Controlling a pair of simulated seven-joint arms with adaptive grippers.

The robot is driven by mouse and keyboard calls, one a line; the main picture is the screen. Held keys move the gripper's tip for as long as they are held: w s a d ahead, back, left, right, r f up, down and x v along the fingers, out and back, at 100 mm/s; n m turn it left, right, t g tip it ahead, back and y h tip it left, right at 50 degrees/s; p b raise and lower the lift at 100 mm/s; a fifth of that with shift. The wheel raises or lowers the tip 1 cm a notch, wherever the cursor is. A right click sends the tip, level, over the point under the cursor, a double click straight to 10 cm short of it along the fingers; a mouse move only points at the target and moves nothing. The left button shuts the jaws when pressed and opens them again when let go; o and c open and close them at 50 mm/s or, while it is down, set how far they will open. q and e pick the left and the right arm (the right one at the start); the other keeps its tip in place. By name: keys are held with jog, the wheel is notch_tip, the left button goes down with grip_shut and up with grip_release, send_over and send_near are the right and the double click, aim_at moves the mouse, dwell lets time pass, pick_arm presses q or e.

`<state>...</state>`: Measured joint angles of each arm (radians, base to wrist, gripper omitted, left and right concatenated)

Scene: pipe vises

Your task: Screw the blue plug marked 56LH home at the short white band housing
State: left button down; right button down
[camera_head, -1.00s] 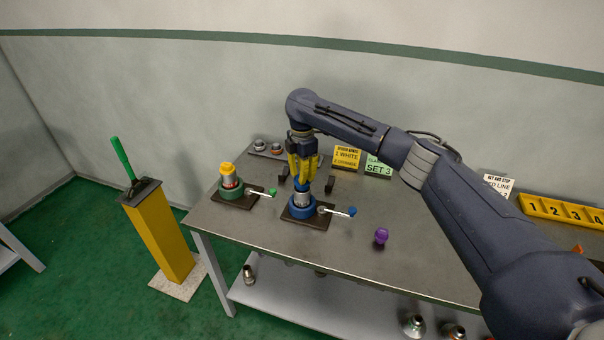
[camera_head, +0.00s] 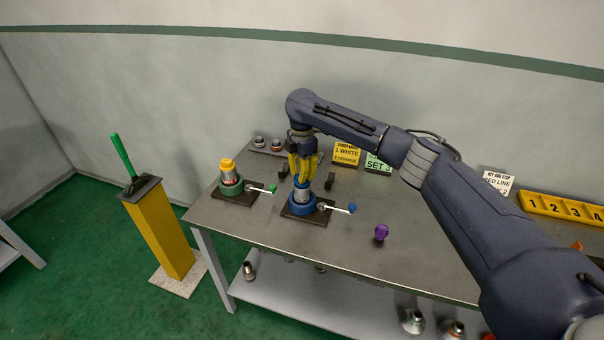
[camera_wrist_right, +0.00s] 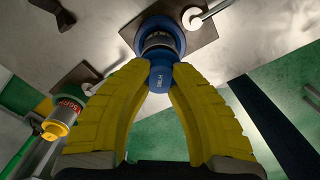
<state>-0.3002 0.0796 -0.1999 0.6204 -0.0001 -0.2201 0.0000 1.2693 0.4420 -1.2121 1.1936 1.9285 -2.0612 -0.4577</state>
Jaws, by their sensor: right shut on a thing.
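The blue plug marked LH, its digits hard to read, shows in the right wrist view (camera_wrist_right: 158,80) and in the head view (camera_head: 302,185). It stands upright at the mouth of a short pale housing (camera_head: 302,194). The housing is clamped in the blue vise (camera_head: 297,209), which has a blue-knobbed handle (camera_head: 350,208). My right gripper (camera_head: 303,180) points down from above, its yellow fingers shut on the plug. The fingers hide part of the plug, and I cannot tell how deep it sits. My left gripper is not in view.
The green vise (camera_head: 229,189) stands to the left, holding a red-banded housing with a yellow plug (camera_head: 228,164). A purple ball (camera_head: 381,232) lies at the right. Signs (camera_head: 346,153) and small fittings (camera_head: 277,144) stand behind. The table front is mostly clear.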

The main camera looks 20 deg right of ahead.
jog(key=shift+f, duration=0.55)
dwell(0.4)
jog(key=c, duration=1.2)
grip_release()
